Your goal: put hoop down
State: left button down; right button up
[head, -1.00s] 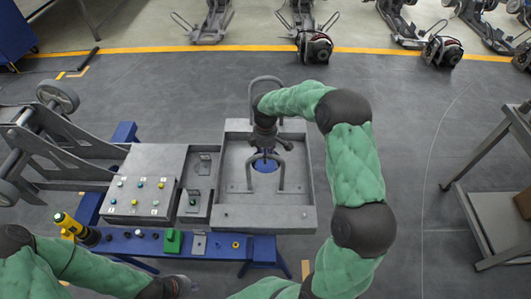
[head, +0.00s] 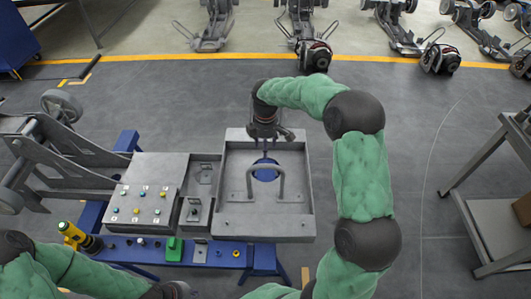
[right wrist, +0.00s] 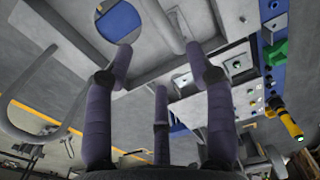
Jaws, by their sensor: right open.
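A grey U-shaped hoop (head: 280,183) stands in the shallow grey tray (head: 228,205), beside a round blue opening. My right gripper (head: 265,145) is over the back part of the tray. Its fingers (right wrist: 163,70) are spread with nothing between them. My left gripper (head: 175,290) is at the bottom edge, its fingers not clear.
A sloped button panel (head: 145,190) and a narrow grey box (head: 200,190) stand left of the tray on a blue bench (head: 228,255). A yellow-black tool (head: 75,235) lies at its left end. A grey cart (head: 490,210) stands right. Open floor lies between.

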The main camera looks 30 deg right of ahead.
jog(key=s+a+f+m+y, duration=0.1)
jog(key=s+a+f+m, duration=0.2)
jog(key=a+f, duration=0.45)
jog(key=s+a+f+m+y, duration=0.2)
jog(key=s+a+f, duration=0.2)
jog(key=a+f, duration=0.4)
jog(key=s+a+f+m, duration=0.2)
jog(key=s+f+m, duration=0.1)
jog(key=s, duration=0.2)
jog(key=s+a+f+m, duration=0.3)
jog(key=s+f, duration=0.1)
jog(key=s, duration=0.2)
jog(key=s+a+f+m, duration=0.3)
jog(key=s, duration=0.3)
jog(key=shift+s+f+t+y, duration=0.25)
jog(key=shift+f+t+y, duration=0.05)
jog(key=shift+f+y, duration=0.1)
jog(key=shift+c, duration=1.4)
jog(key=shift+a, duration=0.1)
jog(key=shift+c, duration=0.2)
